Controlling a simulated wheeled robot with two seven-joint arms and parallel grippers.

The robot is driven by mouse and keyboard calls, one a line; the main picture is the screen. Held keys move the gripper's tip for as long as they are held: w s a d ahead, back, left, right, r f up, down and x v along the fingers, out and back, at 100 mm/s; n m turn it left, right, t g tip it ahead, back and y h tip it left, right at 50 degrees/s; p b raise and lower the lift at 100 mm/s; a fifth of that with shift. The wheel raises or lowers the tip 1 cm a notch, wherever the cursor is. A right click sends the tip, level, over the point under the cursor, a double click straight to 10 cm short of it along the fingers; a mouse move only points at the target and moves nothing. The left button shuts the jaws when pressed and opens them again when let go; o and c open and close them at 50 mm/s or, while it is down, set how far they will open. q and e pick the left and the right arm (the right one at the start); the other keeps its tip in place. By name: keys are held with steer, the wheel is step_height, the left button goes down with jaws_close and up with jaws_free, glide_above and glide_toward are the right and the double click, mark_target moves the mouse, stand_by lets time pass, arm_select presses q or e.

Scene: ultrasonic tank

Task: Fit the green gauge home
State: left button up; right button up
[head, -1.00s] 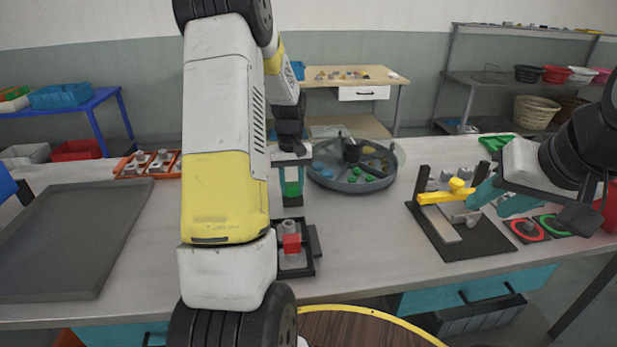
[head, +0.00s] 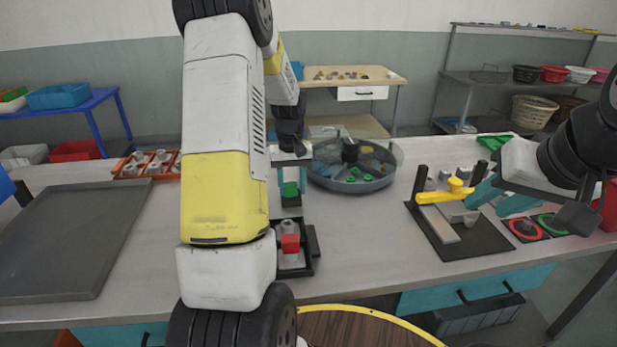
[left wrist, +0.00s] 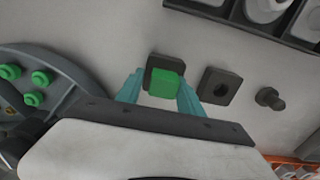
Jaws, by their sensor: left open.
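The green gauge (head: 291,188) is a small green block at a dark square block on the bench, below my left gripper in the head view. In the left wrist view the gauge (left wrist: 165,85) covers part of that dark block (left wrist: 153,62); I cannot tell how deep it sits. My left gripper (left wrist: 160,92) is open, with one teal finger on each side of the gauge. Contact is not clear. My right gripper (head: 500,198) is at the right, its teal fingers apart, beside a fixture with a yellow lever (head: 445,192).
A dark square block with a hole (left wrist: 219,87) and a dark peg (left wrist: 270,98) lie beside the gauge. A round grey tray (head: 352,184) is behind right. A flat grey tray (head: 70,240) lies left.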

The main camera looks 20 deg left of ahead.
mark_target(292, 185)
arm_select(q)
steer(key=shift+s+a+f, duration=0.25)
steer(key=shift+s+a, duration=0.1)
steer(key=shift+a, duration=0.1)
steer(key=shift+w+r, duration=0.1)
steer(key=shift+r, duration=0.4)
steer(key=r, duration=0.7)
steer(key=shift+w+d+r, duration=0.15)
steer(key=shift+w+d, duration=0.05)
steer(key=shift+d, duration=0.1)
steer(key=shift+d+r, duration=0.1)
steer(key=shift+r, duration=0.05)
steer(key=s+d+r+m+t, duration=0.3)
steer(key=s+d+r, duration=0.4)
steer(key=s+r, duration=0.4)
steer(key=s+d+r+m+t+h, duration=0.1)
steer(key=s+d, duration=0.2)
steer(key=s, duration=0.3)
steer(key=s+d+r+m+t+h, duration=0.1)
steer(key=s+d+t, duration=0.1)
steer(key=s, duration=0.5)
steer(key=shift+d+r+m, duration=0.3)
steer(key=shift+d+m, duration=0.1)
